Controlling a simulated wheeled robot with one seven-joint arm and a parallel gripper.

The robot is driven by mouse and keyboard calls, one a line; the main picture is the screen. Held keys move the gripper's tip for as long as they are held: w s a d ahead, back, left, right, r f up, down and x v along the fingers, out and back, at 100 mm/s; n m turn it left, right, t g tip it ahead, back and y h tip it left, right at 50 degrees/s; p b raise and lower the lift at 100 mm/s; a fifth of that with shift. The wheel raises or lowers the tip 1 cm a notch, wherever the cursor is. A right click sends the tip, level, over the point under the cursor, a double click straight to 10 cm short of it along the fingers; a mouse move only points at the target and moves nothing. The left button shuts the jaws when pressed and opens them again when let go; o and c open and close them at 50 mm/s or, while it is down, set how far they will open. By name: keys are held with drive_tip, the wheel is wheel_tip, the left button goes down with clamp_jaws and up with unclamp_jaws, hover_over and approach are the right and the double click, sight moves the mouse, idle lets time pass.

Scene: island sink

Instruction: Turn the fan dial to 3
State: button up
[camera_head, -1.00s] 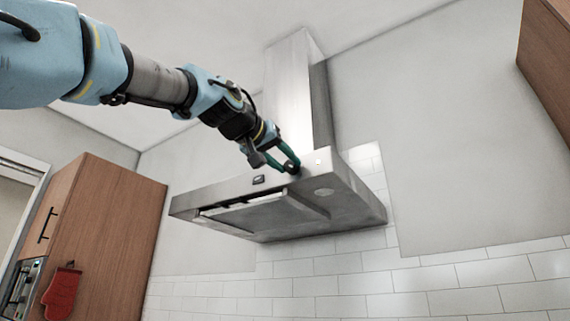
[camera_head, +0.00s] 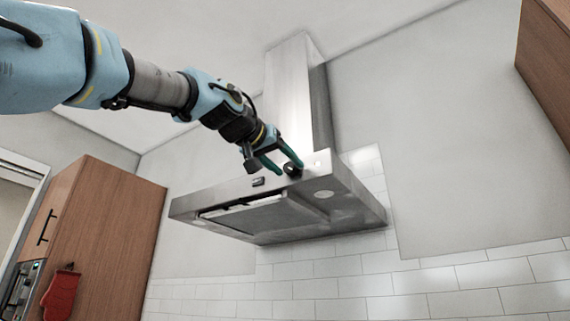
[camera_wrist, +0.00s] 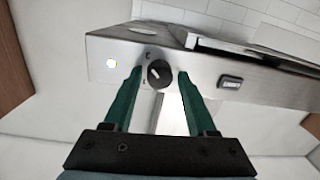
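The fan dial (camera_head: 292,169) is a round black knob on the front face of the steel range hood (camera_head: 345,187). In the wrist view the dial (camera_wrist: 159,73) has a white pointer slanting to the upper left, with small marks beside it too blurred to read. My gripper (camera_head: 281,164) is at the hood's front. In the wrist view its two green fingers stand apart on either side of the dial, with gaps visible between each finger and the knob. My gripper (camera_wrist: 160,74) is open and holds nothing.
A small bright light (camera_wrist: 111,63) and a dark rectangular panel (camera_wrist: 230,83) flank the dial on the hood front. A wooden cabinet (camera_head: 115,215) with a red mitt (camera_head: 62,294) stands at left. Another cabinet (camera_head: 548,60) is at upper right.

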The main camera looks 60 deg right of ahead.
drive_tip(key=shift+o, duration=0.7)
drive_tip(key=a+b, duration=0.4)
drive_tip(key=a, duration=0.7)
drive_tip(key=shift+s+r+b, duration=0.2)
drive_tip(key=shift+s+b, duration=0.05)
drive_tip(key=shift+b, duration=0.05)
drive_tip(key=shift+d, duration=0.1)
